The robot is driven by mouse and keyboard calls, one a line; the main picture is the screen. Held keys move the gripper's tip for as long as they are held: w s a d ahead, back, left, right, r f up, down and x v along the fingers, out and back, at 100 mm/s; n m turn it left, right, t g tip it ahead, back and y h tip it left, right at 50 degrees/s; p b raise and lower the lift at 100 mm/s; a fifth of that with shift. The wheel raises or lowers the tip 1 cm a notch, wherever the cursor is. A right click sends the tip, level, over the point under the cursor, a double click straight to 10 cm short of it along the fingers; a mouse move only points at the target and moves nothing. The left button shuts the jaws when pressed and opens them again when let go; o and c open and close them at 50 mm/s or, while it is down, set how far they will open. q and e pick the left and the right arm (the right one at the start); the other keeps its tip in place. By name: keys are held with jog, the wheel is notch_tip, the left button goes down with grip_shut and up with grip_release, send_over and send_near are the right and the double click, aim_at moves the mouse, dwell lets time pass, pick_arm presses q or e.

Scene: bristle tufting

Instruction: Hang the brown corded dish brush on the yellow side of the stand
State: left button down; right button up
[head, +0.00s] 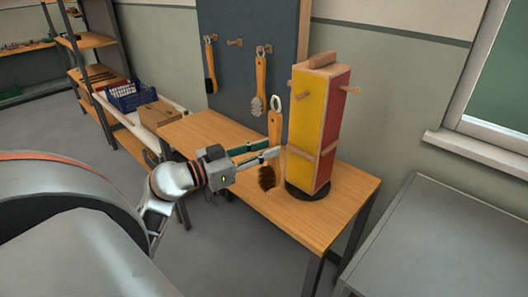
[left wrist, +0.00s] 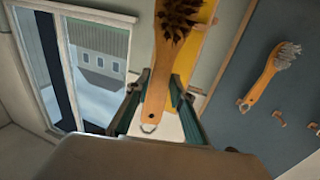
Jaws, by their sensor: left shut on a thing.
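The brown corded dish brush (head: 267,178) hangs upright in my left gripper (head: 272,152), bristles down and cord loop up. In the left wrist view its wooden handle (left wrist: 157,95) lies between the two fingers (left wrist: 158,100), with the loop (left wrist: 149,128) free at the handle's end. The stand (head: 318,125) is a tall block with a yellow side (head: 303,115) and a red side (head: 333,115). My right gripper is not in view.
The stand's round black base (head: 312,192) rests on a wooden table (head: 222,128). Behind is a dark board (head: 235,20) with pegs, a black brush (head: 210,68) and a grey-bristled brush (head: 259,82). A grey cabinet (head: 430,240) stands at the front right.

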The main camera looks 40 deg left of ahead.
pick_arm(q)
jog(key=w+f+b, duration=0.1)
jog(key=w+b, duration=0.2)
jog(key=w, duration=0.7)
jog(key=shift+d+f+b, duration=0.3)
jog(key=shift+d+b, duration=0.1)
dwell(0.5)
dwell(0.5)
jog(key=c, duration=1.7)
grip_release()
jog(key=shift+s, duration=0.15)
